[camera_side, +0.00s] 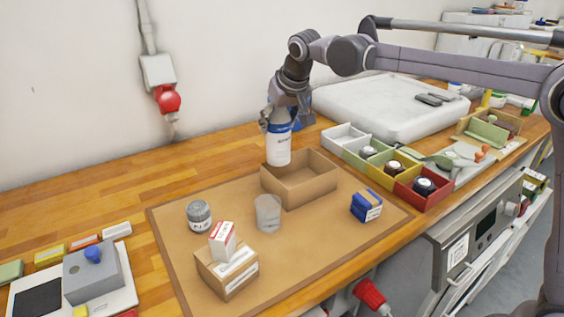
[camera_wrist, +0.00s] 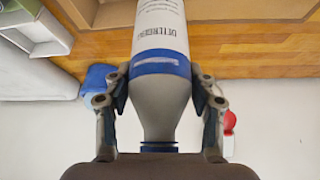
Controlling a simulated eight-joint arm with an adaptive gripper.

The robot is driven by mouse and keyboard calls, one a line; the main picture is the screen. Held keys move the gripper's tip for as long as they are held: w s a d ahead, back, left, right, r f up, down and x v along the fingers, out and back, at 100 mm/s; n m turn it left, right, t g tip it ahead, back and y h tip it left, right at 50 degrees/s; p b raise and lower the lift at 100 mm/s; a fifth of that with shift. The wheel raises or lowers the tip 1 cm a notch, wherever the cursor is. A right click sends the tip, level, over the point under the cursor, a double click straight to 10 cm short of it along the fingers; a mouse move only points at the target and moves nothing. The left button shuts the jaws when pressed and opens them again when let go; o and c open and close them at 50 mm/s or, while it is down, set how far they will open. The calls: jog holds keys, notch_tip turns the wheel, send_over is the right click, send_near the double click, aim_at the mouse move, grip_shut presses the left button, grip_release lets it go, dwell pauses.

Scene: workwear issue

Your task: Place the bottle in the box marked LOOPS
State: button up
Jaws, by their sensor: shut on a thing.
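The bottle (camera_side: 279,147) is white with a blue band and a grey shoulder. It is upright in the side view, and my gripper (camera_side: 280,119) is shut on it near its top. In the wrist view the bottle (camera_wrist: 160,42) lies between both fingers of my gripper (camera_wrist: 160,80), with its blue neck nearest the camera. Its lower end shows in front of the back part of an open cardboard box (camera_side: 313,192); I cannot tell its exact height over it. No LOOPS marking is readable on any box.
On the brown mat (camera_side: 325,238) stand a grey jar (camera_side: 199,215), a clear cup (camera_side: 267,213), a blue carton (camera_side: 366,206) and a small cardboard box (camera_side: 228,277) with a red-and-white carton (camera_side: 222,241) on top. Coloured bins (camera_side: 424,199) stand right of the open box.

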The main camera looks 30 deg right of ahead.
jog(key=s+d+f, duration=0.1)
jog(key=s+d, duration=0.1)
jog(key=d, duration=0.4)
notch_tip(320, 180, down, 8)
jog(key=shift+s+d+m, duration=0.15)
jog(key=shift+d+m, duration=0.1)
jog(key=shift+m, duration=0.15)
jog(key=o, duration=1.6)
jog(key=shift+r, duration=0.1)
